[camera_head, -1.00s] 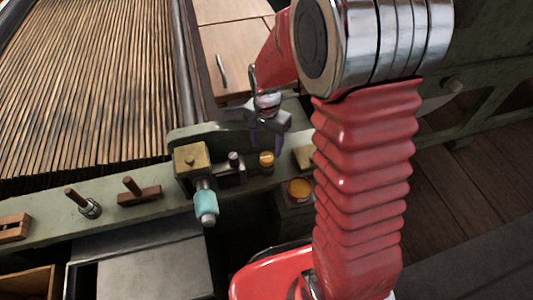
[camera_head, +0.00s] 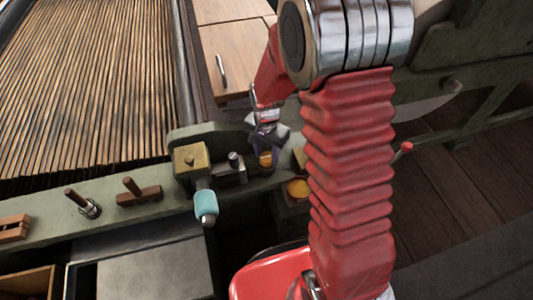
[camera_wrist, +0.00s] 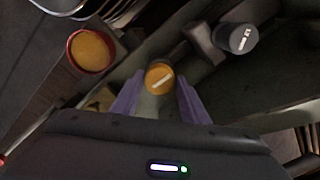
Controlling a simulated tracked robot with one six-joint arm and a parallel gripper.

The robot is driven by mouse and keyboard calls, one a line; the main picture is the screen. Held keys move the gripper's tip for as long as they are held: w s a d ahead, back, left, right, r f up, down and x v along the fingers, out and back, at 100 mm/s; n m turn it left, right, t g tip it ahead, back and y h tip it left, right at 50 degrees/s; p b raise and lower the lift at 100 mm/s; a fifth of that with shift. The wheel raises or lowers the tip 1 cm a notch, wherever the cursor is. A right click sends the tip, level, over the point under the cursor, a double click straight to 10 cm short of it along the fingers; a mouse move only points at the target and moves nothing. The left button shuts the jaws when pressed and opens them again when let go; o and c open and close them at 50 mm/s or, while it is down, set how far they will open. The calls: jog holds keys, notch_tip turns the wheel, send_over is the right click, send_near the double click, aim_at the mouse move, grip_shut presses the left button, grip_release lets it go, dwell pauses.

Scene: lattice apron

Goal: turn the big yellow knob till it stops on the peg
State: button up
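The yellow knob (camera_wrist: 159,77) has a white line on its face, slanting up to the right. It also shows on the green apron in the head view (camera_head: 265,160). My gripper (camera_wrist: 160,82) is open, with one purple finger on each side of the knob. Gaps show between the fingers and the knob, so I see no grip on it. In the head view my gripper (camera_head: 264,148) hangs over the knob and partly covers it. I cannot make out the stop peg.
A dark grey knob (camera_wrist: 237,39) with a white mark stands beside the yellow one. A round amber-filled tin (camera_wrist: 90,51) with a red rim is on the other side. A brass block (camera_head: 190,158) and a teal-sleeved handle (camera_head: 205,202) stand left in the head view.

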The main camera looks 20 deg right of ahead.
aim_at(266, 156)
jog(key=c, duration=0.6)
jog(key=shift+c, duration=0.2)
jog(key=shift+m, duration=0.4)
jog(key=o, duration=1)
jog(key=shift+o, duration=0.2)
jog(key=shift+r, duration=0.1)
notch_tip(266, 156, up, 14)
jog(key=shift+f, duration=0.2)
